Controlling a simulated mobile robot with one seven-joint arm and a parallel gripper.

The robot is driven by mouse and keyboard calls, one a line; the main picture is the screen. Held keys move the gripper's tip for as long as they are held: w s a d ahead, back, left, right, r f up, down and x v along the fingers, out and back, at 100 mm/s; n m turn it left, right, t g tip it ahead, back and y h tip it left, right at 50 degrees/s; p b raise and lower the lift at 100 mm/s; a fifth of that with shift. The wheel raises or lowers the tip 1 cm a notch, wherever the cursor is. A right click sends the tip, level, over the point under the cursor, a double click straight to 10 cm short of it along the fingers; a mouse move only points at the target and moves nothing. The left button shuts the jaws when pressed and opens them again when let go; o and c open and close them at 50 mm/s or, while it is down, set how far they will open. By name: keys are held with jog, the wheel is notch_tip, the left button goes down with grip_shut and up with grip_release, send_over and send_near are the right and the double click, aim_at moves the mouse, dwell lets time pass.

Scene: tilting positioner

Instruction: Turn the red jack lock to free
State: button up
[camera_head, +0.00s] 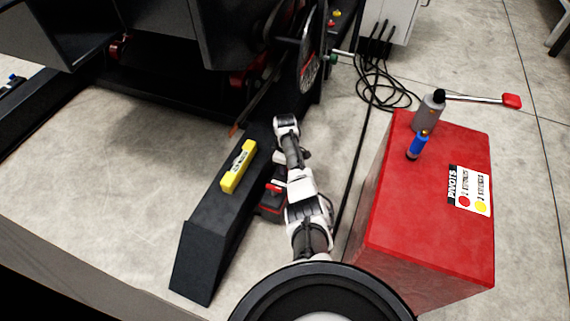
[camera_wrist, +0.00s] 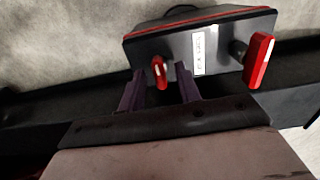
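In the wrist view a dark grey jack box (camera_wrist: 222,38) with a red edge carries two red parts and a small white label (camera_wrist: 198,52), too small to read. A small rounded red lever (camera_wrist: 159,73) stands left of the label. A larger red handle (camera_wrist: 259,60) on a dark shaft is to the right. I cannot tell for certain which is the lock. My gripper (camera_wrist: 160,68) is open, its two dark fingers on either side of the small red lever; contact is not visible. In the head view the jack box (camera_head: 270,208) is partly hidden by my arm.
A black sloped beam (camera_head: 205,235) with a yellow level (camera_head: 239,166) lies left of my arm. A red cabinet (camera_head: 425,215) with a grey bottle (camera_head: 429,112) and blue cylinder (camera_head: 417,146) stands right. Black cables (camera_head: 378,85) lie behind. The dark machine (camera_head: 160,75) fills the back left.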

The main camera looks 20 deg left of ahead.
notch_tip(320, 180, up, 14)
jog(key=p, duration=0.4)
jog(key=shift+f, duration=0.15)
